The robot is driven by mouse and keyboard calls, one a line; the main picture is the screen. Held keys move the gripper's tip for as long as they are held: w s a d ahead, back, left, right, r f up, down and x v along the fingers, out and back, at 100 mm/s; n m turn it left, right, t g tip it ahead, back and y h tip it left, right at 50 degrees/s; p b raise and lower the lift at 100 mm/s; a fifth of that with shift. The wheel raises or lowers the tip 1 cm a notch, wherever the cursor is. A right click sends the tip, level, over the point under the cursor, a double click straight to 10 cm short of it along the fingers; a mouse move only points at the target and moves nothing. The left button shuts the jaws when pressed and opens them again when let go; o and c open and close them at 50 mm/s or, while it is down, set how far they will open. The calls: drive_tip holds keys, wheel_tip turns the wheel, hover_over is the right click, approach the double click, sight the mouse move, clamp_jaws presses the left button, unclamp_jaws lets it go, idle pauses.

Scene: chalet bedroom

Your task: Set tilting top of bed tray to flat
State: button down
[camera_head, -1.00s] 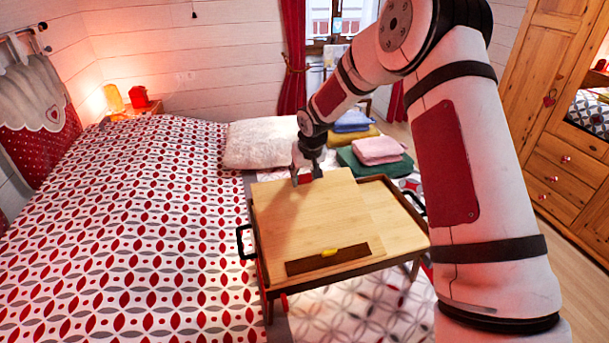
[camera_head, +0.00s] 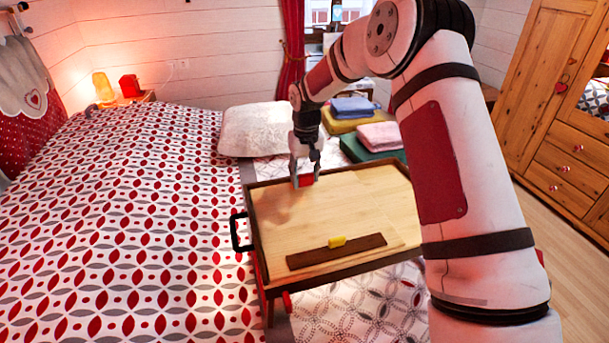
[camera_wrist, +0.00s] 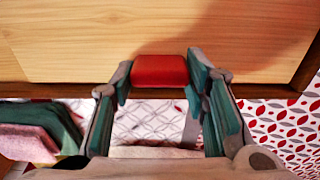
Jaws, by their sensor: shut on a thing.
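The bed tray has a dark wooden rim (camera_head: 262,262) and stands on the bed. Its pale wooden tilting top (camera_head: 330,207) lies low within the rim and looks flat or nearly flat. It also fills the upper part of the wrist view (camera_wrist: 80,40). My gripper (camera_head: 304,182) is at the top's far edge, pointing down. Its fingers are on either side of a red piece (camera_wrist: 160,70) at that edge and shut on it. A brown ledge strip (camera_head: 325,254) with a yellow piece (camera_head: 337,242) lies along the near part of the top.
A black side handle (camera_head: 238,232) sticks out at the tray's left. Behind the tray are a white pillow (camera_head: 255,130) and folded towels, pink (camera_head: 380,135), green and others. The patterned bedspread (camera_head: 140,220) is clear at the left. A wooden wardrobe (camera_head: 565,140) stands at the right.

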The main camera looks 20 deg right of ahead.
drive_tip(key=shift+s+f, duration=0.1)
drive_tip(key=shift+f, duration=0.2)
drive_tip(key=c, duration=0.9)
unclamp_jaws()
drive_tip(key=shift+r, duration=0.1)
wheel_tip(320, 180, up, 12)
drive_tip(key=shift+s+f, duration=0.1)
drive_tip(key=shift+s, duration=0.05)
